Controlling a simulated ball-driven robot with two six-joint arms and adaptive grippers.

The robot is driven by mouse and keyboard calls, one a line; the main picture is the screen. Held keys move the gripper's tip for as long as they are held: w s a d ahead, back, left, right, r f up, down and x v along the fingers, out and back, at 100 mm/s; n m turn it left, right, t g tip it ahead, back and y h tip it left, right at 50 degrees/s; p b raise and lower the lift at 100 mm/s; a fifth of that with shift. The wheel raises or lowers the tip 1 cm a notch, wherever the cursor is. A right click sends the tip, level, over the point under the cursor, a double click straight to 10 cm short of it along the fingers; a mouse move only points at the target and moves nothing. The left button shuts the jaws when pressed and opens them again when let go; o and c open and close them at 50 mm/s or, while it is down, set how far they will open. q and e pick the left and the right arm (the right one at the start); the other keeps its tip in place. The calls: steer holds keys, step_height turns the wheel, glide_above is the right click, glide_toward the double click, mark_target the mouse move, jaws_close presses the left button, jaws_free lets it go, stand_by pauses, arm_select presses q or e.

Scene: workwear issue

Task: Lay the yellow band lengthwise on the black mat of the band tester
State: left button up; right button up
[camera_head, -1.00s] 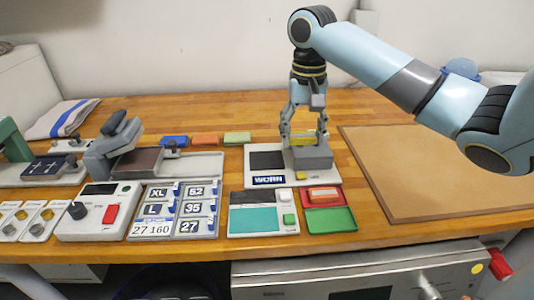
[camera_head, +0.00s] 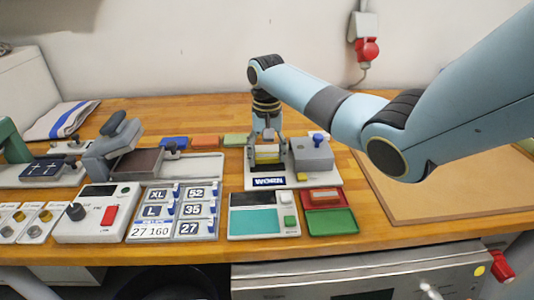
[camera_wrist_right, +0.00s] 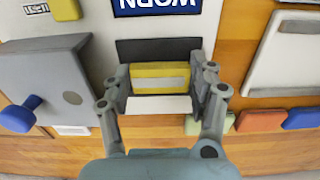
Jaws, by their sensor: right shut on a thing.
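The band tester (camera_head: 318,181) is a white base with a blue "WORN" label, a grey block (camera_head: 312,157) with a blue knob, and a black mat (camera_wrist_right: 160,48). My right gripper (camera_head: 267,152) is over the mat, shut on the yellow band (camera_head: 267,155). In the wrist view the band (camera_wrist_right: 160,77) spans between the two fingers (camera_wrist_right: 160,85), its long side parallel to the mat's long edge. The band and fingers hide part of the mat. I cannot tell whether the band touches it. My left gripper is out of view.
The grey block stands close to the right of the gripper. Blue, orange (camera_head: 205,140) and green (camera_head: 237,139) blocks lie behind left. A scale-like device (camera_head: 264,222) and red and green trays (camera_head: 331,222) are in front. A brown board (camera_head: 410,200) lies right.

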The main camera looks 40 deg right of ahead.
mark_target(267, 158)
steer(key=o, duration=0.8)
steer(key=shift+f, duration=0.15)
step_height(267, 158, up, 12)
steer(key=shift+r, duration=0.2)
steer(key=shift+f, duration=0.1)
stand_by(0.4)
